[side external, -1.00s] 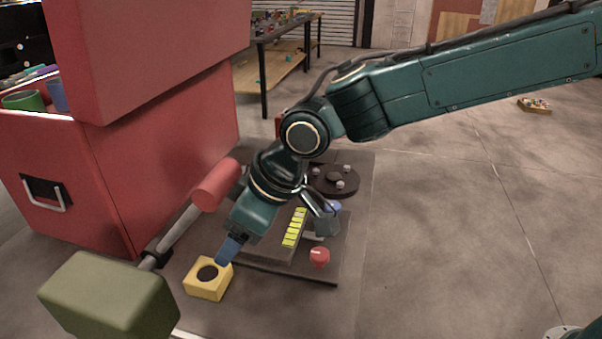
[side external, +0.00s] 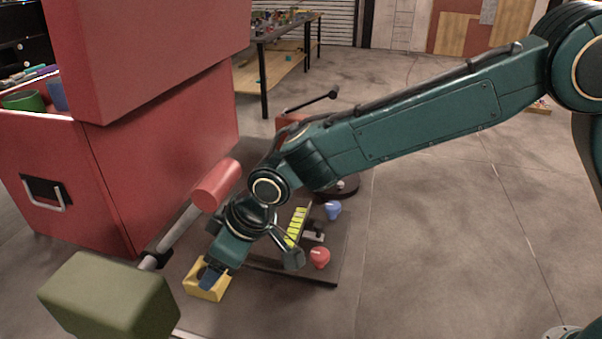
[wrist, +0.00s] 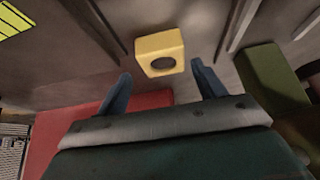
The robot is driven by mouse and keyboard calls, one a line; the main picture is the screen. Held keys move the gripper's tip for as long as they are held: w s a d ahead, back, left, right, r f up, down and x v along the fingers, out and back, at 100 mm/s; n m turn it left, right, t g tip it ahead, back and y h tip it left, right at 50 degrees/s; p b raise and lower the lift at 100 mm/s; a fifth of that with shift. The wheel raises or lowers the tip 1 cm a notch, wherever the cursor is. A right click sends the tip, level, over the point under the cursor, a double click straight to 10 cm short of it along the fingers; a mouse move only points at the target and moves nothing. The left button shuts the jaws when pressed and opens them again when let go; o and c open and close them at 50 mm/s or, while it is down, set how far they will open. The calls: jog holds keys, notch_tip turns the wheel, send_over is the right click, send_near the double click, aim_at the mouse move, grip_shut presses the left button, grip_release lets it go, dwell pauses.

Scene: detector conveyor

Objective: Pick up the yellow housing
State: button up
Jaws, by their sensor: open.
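The yellow housing (side external: 206,286) is a small yellow block with a dark round opening in its face.
A grey bar with a red cylinder (side external: 216,185) and an olive green block (side external: 112,296) stand close left of the housing. A large red cabinet (side external: 70,190) is behind. A plate with a yellow strip (side external: 296,227), red knob (side external: 319,257) and blue knob (side external: 332,210) lies right.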

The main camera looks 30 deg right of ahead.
jog(key=shift+x, duration=2.6)
jog(key=shift+s+a, duration=0.1)
jog(key=shift+a, duration=0.05)
jog(key=shift+r, duration=0.1)
jog(key=c, duration=1)
jog(key=shift+r, duration=0.1)
notch_tip(320, 180, up, 20)
